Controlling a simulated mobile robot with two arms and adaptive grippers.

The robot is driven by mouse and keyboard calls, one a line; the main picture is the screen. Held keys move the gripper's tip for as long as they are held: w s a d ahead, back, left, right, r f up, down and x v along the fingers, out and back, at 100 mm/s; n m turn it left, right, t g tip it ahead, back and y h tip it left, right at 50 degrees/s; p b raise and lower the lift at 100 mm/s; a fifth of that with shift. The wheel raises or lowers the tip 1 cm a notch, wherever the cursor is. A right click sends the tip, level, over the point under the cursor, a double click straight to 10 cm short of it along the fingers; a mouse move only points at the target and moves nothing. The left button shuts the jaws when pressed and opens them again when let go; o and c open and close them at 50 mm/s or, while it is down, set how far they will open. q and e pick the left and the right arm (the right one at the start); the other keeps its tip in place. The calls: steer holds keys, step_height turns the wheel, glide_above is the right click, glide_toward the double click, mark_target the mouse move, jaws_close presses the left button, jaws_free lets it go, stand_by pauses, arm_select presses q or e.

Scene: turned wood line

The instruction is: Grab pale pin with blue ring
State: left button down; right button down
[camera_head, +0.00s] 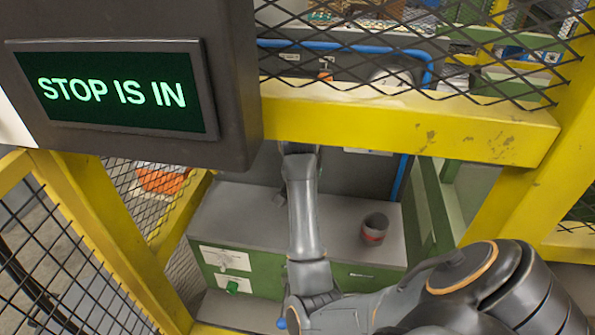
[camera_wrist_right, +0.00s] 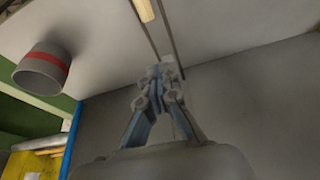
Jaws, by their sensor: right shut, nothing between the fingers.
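A short pale wooden piece (camera_wrist_right: 145,10) shows at the top edge of the right wrist view, cut off by the frame. No blue ring can be made out on it, so I cannot tell whether it is the pin. My right gripper (camera_wrist_right: 168,70) is shut and empty. Its fingertips are apart from the pale piece, over the grey surface by a dark slot. In the head view my right arm reaches in under the yellow beam, and the beam hides the gripper. My left gripper is in neither view.
A grey cup with a red band (camera_head: 374,228) stands on the grey-topped green cabinet (camera_head: 340,206), right of my arm; it shows in the right wrist view (camera_wrist_right: 42,68). Yellow beams (camera_head: 410,122), mesh and a screen reading "STOP IS IN" (camera_head: 115,90) bound the opening.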

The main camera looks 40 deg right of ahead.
steer(key=p+x, duration=0.2)
steer(key=x, duration=0.5)
steer(key=shift+d+f, duration=0.25)
steer(key=a+p, duration=0.1)
steer(key=s+a+p, duration=0.1)
steer(key=shift+s+a+f, duration=0.1)
steer(key=shift+s+a, duration=0.15)
steer(key=shift+s, duration=0.05)
steer(key=shift+s+a+p, duration=0.3)
steer(key=shift+a, duration=0.15)
steer(key=shift+f, duration=0.1)
steer(key=shift+d, duration=0.1)
steer(key=shift+f, duration=0.1)
